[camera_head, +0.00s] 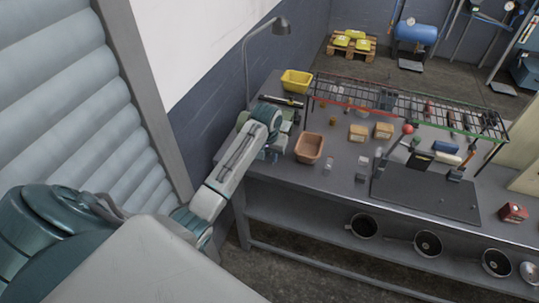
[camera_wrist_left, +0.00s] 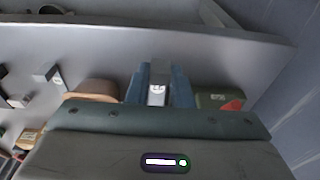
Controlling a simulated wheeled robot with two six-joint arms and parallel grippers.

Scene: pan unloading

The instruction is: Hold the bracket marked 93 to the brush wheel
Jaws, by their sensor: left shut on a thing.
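My left gripper (camera_head: 274,152) is over the left end of the workbench, beside a tan bin. In the left wrist view its two blue-grey fingers (camera_wrist_left: 160,88) are closed on a small grey metal piece, seemingly a bracket (camera_wrist_left: 157,92). A pale mark shows on its face, too small to read for certain. A green housing with a red part (camera_wrist_left: 220,102) is to the right of the fingers, apart from them. I cannot make out the brush wheel clearly; my arm hides part of that bench end. My right gripper is not in view.
The tan bin (camera_head: 308,149) stands close to the right of my left gripper. A yellow bin (camera_head: 296,81) and a lamp (camera_head: 281,25) are behind. A wire rack (camera_head: 400,98) spans the back of the bench (camera_head: 335,200). Small boxes and a dark plate (camera_head: 425,196) lie farther right.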

